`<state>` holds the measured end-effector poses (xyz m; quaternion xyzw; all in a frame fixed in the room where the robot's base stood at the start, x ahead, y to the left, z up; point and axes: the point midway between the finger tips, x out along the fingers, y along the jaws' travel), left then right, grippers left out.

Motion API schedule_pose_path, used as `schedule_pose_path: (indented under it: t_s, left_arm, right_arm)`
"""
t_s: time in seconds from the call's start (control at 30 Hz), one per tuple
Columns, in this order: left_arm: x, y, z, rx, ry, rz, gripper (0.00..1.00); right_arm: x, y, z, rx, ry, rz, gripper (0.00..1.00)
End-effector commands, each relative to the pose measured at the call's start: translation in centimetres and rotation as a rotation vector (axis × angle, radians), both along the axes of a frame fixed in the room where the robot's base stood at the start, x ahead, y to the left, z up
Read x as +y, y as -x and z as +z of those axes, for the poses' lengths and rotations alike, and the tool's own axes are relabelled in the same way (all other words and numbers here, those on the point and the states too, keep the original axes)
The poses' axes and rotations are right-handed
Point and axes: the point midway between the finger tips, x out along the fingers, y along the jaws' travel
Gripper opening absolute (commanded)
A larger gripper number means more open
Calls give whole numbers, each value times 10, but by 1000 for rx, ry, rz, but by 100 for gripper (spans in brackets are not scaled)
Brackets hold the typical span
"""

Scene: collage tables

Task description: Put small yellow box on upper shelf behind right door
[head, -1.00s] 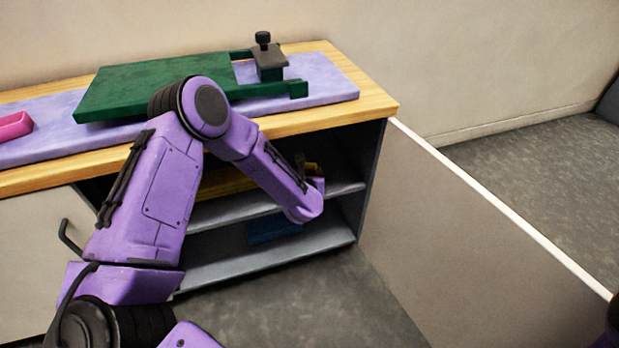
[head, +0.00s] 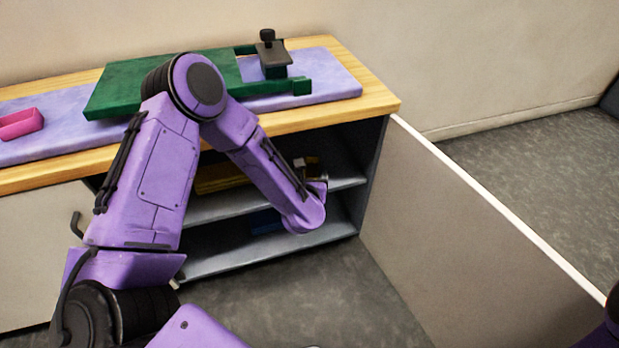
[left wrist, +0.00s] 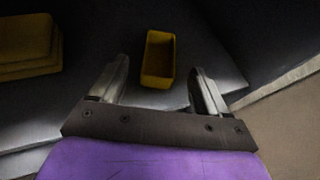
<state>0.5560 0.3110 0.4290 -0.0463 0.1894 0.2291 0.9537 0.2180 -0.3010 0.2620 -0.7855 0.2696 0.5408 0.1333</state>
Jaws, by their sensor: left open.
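The small yellow box (left wrist: 158,58) lies on the upper shelf (head: 345,183) behind the opened right door (head: 470,220). In the left wrist view it shows as an open-topped yellow box just beyond and between the fingertips, apart from both fingers. My left gripper (left wrist: 160,72) is open and empty, reaching into the cabinet over the shelf. My right gripper is out of sight.
Larger stacked yellow containers (left wrist: 28,45) stand left of the box on the same shelf. A blue item (head: 267,222) is on the lower shelf. A green board with a clamp (head: 165,82) and a pink tray (head: 22,123) are on the countertop. The left door (head: 35,250) is closed.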

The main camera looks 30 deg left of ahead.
Motion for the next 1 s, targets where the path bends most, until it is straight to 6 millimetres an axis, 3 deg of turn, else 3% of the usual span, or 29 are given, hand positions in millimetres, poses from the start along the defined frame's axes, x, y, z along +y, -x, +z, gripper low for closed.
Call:
schedule_pose_path:
  t_s: [0.2,0.47,0.57,0.67,0.8,0.9,1.0]
  left_arm:
    - [-17,34,18,0,0,-1,76]
    - [-21,41,19,0,-2,-1,76]
    - [-23,50,7,71,-79,-55,76]
    - [-30,81,-30,308,-342,-257,76]
    - [-34,162,-95,767,-897,-784,76]
    - [-28,226,-128,1025,-1266,-1236,76]
    - [-20,281,-146,1166,-1553,-1668,76]
  right_arm:
    - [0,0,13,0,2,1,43]
    - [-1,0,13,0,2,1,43]
    - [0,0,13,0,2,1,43]
    - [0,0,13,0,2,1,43]
    - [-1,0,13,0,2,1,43]
    - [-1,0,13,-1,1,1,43]
    - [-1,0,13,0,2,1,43]
